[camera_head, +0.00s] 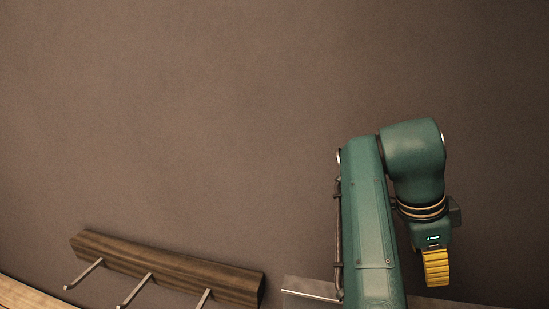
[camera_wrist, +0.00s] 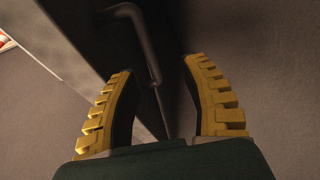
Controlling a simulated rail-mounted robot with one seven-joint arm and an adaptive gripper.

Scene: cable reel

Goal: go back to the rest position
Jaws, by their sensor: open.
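My gripper (camera_wrist: 160,72) has two yellow ribbed fingers, spread apart with nothing between them in the wrist view. In the head view my gripper (camera_head: 436,268) hangs down at the end of my green arm, at the lower right. Only one side of its yellow fingers shows there. Behind the fingers in the wrist view is a dark panel with a bent dark metal rod (camera_wrist: 143,38) in front of it. I cannot tell how far the rod is from the fingertips.
A dark wooden rail (camera_head: 165,268) with several metal pegs is on the brown wall at the lower left. A light wooden edge (camera_head: 25,296) shows in the bottom left corner. A grey panel (camera_head: 310,288) stands beside my arm. The wall above is bare.

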